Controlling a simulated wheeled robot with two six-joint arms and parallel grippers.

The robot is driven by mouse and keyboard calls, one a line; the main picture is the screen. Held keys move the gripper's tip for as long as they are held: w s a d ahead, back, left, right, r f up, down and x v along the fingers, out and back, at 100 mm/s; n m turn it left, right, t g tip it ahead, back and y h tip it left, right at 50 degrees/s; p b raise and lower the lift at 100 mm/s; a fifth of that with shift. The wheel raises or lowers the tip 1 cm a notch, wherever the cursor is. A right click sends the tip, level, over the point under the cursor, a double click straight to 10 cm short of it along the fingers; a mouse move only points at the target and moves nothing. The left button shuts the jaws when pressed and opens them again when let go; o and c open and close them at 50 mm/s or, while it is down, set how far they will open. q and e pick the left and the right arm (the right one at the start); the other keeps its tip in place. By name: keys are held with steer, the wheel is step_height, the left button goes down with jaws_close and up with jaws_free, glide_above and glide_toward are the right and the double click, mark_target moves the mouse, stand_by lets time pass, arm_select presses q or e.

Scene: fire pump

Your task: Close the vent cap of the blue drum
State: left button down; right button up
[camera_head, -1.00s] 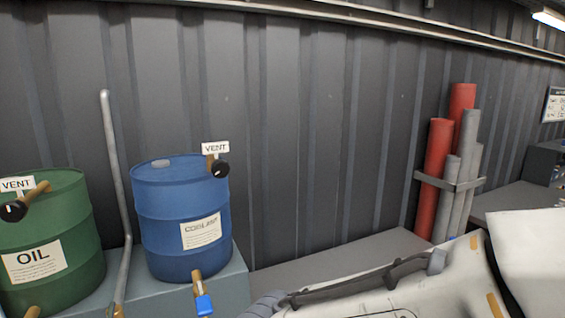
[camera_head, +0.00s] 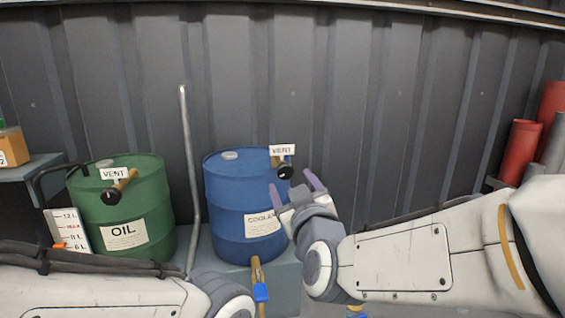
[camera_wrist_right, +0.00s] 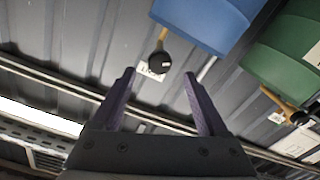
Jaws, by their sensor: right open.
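The blue drum (camera_head: 226,190) stands on a grey shelf in the head view, with a coolant label partly hidden behind my right gripper. Its vent cap (camera_head: 286,172) is a black knob on a brass pipe near the top right, under a white VENT sign (camera_head: 282,150). My right gripper (camera_head: 292,184) is open and empty, with purple fingers just below and in front of the cap in the picture. In the right wrist view the cap (camera_wrist_right: 158,60) lies beyond the open fingers (camera_wrist_right: 160,82), apart from them. My left arm shows at lower left, but its gripper is out of view.
A green OIL drum (camera_head: 150,205) with its own vent knob (camera_head: 113,195) stands to the left. A grey upright pipe (camera_head: 189,160) rises between the drums. A brass tap with a blue handle (camera_head: 261,291) sticks out below the blue drum. Red tubes (camera_head: 520,150) stand at right.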

mark_target(282, 162)
steer(key=w+p, duration=0.1)
steer(key=w, duration=0.2)
steer(key=w+a+p, duration=0.1)
steer(key=w, duration=0.1)
steer(key=w+p, duration=0.1)
steer(key=w, duration=0.2)
steer(key=shift+w+a+r+p, duration=0.1)
steer(key=shift+w+a+p, duration=0.25)
steer(key=shift+w+a, duration=0.15)
steer(key=shift+w, duration=0.5)
